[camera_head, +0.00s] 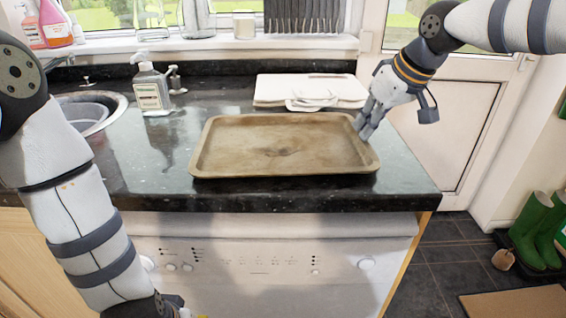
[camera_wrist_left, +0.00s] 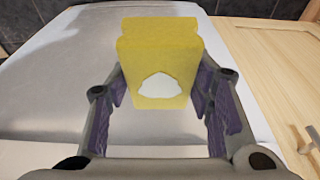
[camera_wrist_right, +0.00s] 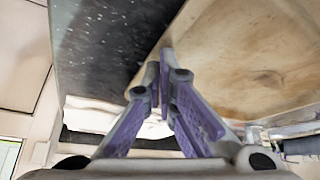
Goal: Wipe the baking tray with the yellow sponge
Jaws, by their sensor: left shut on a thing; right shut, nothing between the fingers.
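The baking tray (camera_head: 285,148) is brown and shallow, with a dark stain near its middle. It lies flat on the dark counter, close to the front edge. My right gripper (camera_head: 365,128) is shut and empty at the tray's right rim; whether it touches the rim I cannot tell. The tray also shows in the right wrist view (camera_wrist_right: 245,55), beside the closed fingers (camera_wrist_right: 166,55). My left gripper (camera_wrist_left: 158,85) is shut on the yellow sponge (camera_wrist_left: 158,50), which has a whitish patch. In the head view that gripper is low, in front of the counter, mostly cut off by the bottom edge.
White boards (camera_head: 312,88) lie behind the tray. A soap bottle (camera_head: 150,88) stands at the back left by the sink (camera_head: 95,110). The counter's front edge (camera_head: 300,200) overhangs a white appliance (camera_head: 265,255). Green boots (camera_head: 530,230) stand on the floor at right.

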